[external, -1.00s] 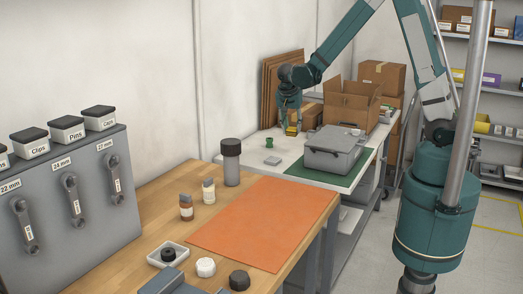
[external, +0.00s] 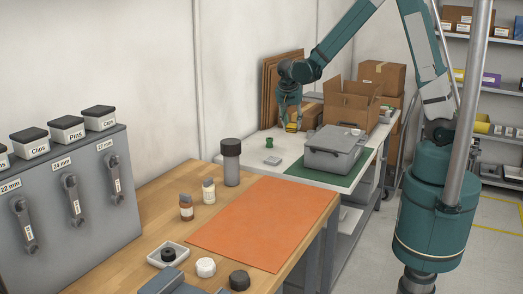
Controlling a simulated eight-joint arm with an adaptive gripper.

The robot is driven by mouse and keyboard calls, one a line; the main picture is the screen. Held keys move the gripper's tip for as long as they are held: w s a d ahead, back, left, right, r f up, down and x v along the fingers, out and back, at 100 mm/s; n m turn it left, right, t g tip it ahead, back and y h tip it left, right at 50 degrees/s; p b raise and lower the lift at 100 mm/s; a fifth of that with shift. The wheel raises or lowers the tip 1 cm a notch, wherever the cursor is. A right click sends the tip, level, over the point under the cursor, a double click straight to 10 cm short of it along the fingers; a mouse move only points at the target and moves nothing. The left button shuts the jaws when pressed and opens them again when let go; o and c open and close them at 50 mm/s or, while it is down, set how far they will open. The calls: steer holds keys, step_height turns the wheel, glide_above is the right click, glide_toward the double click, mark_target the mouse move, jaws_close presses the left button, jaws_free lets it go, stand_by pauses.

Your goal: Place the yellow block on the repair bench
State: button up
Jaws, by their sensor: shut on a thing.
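The yellow block (external: 291,127) is small in the external view and sits between the fingers of my gripper (external: 291,122). My gripper is shut on it and holds it above the far white-topped table, left of the grey case. The fingers partly hide the block. A wooden bench (external: 147,222) with an orange mat (external: 265,222) stands in the foreground; no label shows whether it is the repair bench.
The white table (external: 262,147) carries a green spool (external: 269,145), a small grey block (external: 272,160), a grey case (external: 335,152) on a green mat (external: 300,167) and an open cardboard box (external: 352,105). On the wooden bench stand a dark-capped cylinder (external: 231,165) and two small bottles (external: 208,192). The orange mat is clear.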

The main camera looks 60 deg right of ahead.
steer(key=w+a+f+n+t+y, duration=0.1)
steer(key=w+a+n, duration=0.2)
steer(key=a+n, duration=0.2)
steer(key=w+a+f+n+t+y, duration=0.1)
steer(key=w+a+f+n, duration=0.1)
steer(key=w+a+n, duration=0.2)
steer(key=w+a+f+n+t+y, duration=0.1)
steer(key=w+a+n+t+y, duration=0.1)
steer(key=a+n, duration=0.4)
steer(key=shift+w+a+f+n, duration=0.1)
steer(key=shift+w+a, duration=0.15)
steer(key=shift+a, duration=0.3)
steer(key=shift+w+a+f+n, duration=0.15)
steer(key=shift+w+a, duration=0.15)
steer(key=shift+a, duration=0.25)
steer(key=shift+w+a+f+n, duration=0.1)
steer(key=shift+w+a, duration=0.15)
steer(key=shift+a, duration=0.3)
steer(key=shift+w+a+n, duration=0.25)
steer(key=shift+a+n, duration=0.1)
steer(key=shift+a, duration=0.2)
steer(key=shift+s+f, duration=0.1)
